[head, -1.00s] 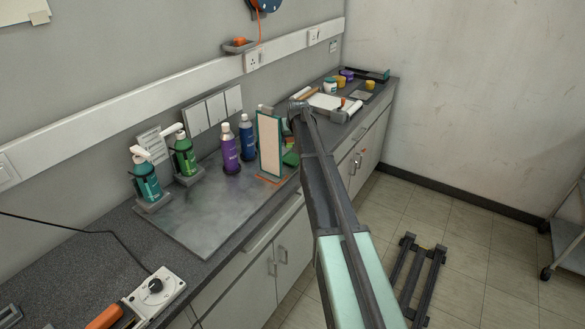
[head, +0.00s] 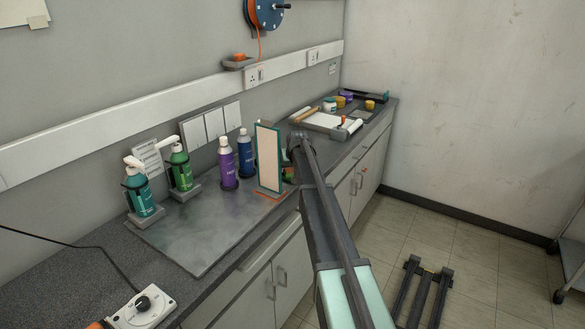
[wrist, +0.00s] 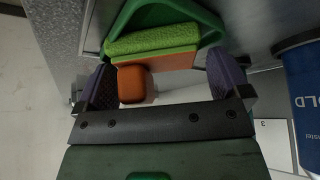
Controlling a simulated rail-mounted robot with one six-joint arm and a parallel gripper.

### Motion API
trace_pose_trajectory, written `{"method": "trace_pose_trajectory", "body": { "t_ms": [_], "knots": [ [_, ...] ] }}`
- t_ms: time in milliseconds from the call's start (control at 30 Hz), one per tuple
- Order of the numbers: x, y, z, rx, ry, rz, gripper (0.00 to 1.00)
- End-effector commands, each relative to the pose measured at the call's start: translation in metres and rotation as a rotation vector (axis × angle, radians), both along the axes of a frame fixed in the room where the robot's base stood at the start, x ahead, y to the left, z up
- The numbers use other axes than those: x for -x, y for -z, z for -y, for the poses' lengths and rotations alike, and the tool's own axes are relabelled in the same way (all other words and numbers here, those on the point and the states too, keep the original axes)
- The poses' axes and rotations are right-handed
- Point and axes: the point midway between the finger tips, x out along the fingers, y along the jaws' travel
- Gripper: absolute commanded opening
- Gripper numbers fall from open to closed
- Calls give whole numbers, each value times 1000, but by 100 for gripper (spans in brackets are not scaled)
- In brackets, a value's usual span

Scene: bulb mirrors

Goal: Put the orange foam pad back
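In the wrist view, an orange foam pad (wrist: 133,84) lies between the two fingers of my gripper (wrist: 166,80), nearer the left finger. The fingers are wide apart, with a clear gap between the pad and the right finger. Just beyond is a green-topped block (wrist: 152,40) with an orange layer below, beside a dark green holder (wrist: 178,12). In the head view, my arm reaches over the counter's front edge behind the upright framed panel (head: 269,158). My fingertips and the orange pad are not clear there.
A blue bottle (head: 245,153) and a purple bottle (head: 227,163) stand left of the panel. Two green pump bottles (head: 140,192) (head: 180,168) stand farther left. A white tray (head: 325,120) lies beyond my arm. The grey mat (head: 200,230) has free room in front.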

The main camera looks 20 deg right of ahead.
Motion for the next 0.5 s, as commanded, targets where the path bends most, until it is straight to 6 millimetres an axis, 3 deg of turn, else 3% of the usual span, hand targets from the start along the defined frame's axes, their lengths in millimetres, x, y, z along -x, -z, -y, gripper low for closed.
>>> {"method": "trace_pose_trajectory", "body": {
  "t_ms": [300,500],
  "knots": [
    [0,-2,0,0,0,0,99],
    [12,-32,-3,0,0,0,99]
  ]
}}
